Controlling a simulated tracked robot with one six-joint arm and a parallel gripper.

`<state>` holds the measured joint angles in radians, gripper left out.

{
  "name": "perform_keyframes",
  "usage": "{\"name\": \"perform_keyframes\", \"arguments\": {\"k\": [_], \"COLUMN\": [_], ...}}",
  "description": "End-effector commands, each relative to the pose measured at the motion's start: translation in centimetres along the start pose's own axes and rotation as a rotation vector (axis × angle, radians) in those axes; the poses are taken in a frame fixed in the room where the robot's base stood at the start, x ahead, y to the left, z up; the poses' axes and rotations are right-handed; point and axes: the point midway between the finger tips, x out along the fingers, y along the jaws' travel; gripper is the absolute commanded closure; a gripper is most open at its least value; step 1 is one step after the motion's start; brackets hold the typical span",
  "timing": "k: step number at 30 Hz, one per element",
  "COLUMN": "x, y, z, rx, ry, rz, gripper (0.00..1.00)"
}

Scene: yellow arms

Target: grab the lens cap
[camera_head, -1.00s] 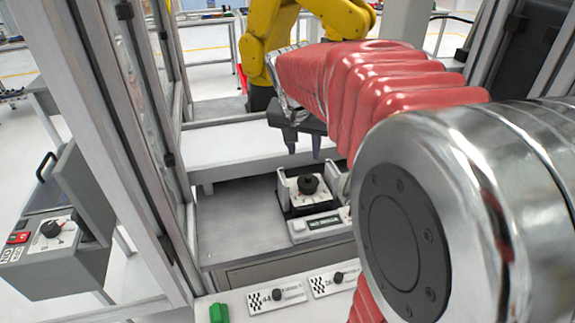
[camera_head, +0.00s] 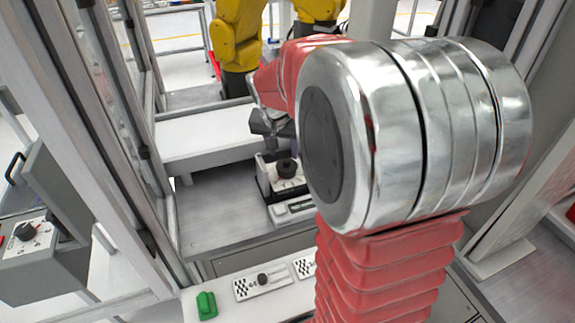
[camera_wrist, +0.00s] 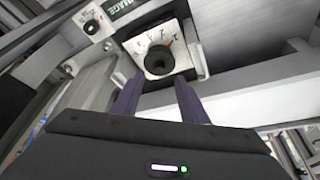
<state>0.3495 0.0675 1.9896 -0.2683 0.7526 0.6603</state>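The likely lens cap (camera_head: 287,167) is a round black knob-like piece on a white marked plate, set in a small dark-edged holder on the grey bench. In the wrist view the black piece (camera_wrist: 158,60) sits on its white plate just beyond my fingertips. My gripper (camera_wrist: 156,82) is open, with two dark purple fingers apart and nothing between them. In the head view my gripper (camera_head: 272,143) is just above and behind the black piece, partly hidden by my arm. No contact shows.
White labelled plates (camera_head: 263,285) with small black knobs and a green block (camera_head: 206,305) lie on the front ledge. A grey box (camera_head: 35,245) with another black knob stands left. A metal frame post (camera_head: 75,130) rises at left. A yellow arm (camera_head: 236,40) stands behind.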

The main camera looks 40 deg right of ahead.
Motion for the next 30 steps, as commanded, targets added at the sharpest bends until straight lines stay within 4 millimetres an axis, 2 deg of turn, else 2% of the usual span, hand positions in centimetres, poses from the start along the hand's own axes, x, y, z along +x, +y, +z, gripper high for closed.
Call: {"name": "perform_keyframes", "arguments": {"k": [8, 21, 30], "x": [0.3, 5.0, 5.2], "y": [0.1, 0.3, 0.3], "z": [0.0, 0.0, 0.0], "rx": [0.000, -0.001, -0.001], "ry": [-0.001, -0.001, 0.000], "rz": [0.001, 0.001, 0.000], "gripper": [0.60, 0.60, 0.60]}}
